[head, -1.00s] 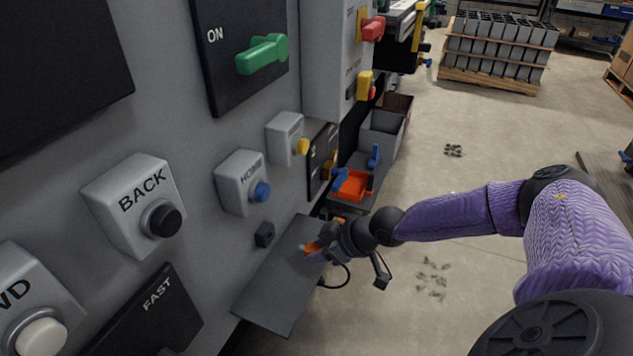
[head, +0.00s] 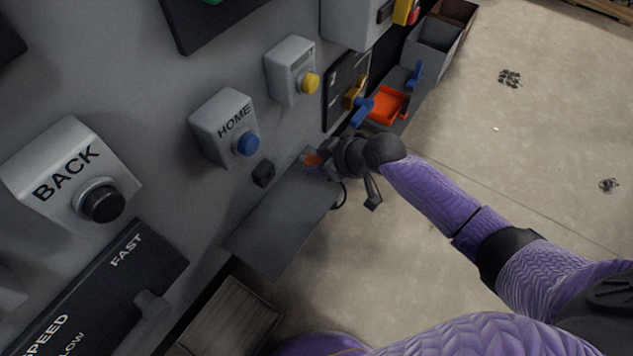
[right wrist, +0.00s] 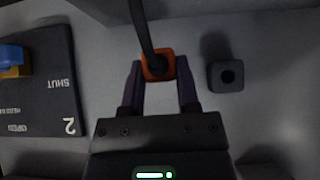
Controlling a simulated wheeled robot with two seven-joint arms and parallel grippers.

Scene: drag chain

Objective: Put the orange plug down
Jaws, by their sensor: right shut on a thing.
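The orange plug (right wrist: 157,66) sits between the fingers of my right gripper (right wrist: 160,85) in the right wrist view, with a dark cable running up from it. My right gripper is shut on it. In the head view the right gripper (head: 322,160) is above the far end of the grey shelf (head: 275,228), and the plug (head: 311,159) shows as a small orange patch. I cannot tell whether the plug touches the shelf. My left gripper is not in view.
The HOME box (head: 223,125) with a blue button and a box with a yellow button (head: 291,70) are on the panel. The BACK box (head: 72,172) is at left. An orange tray (head: 387,105) and grey bin (head: 434,47) stand beyond the gripper. Most of the shelf is bare.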

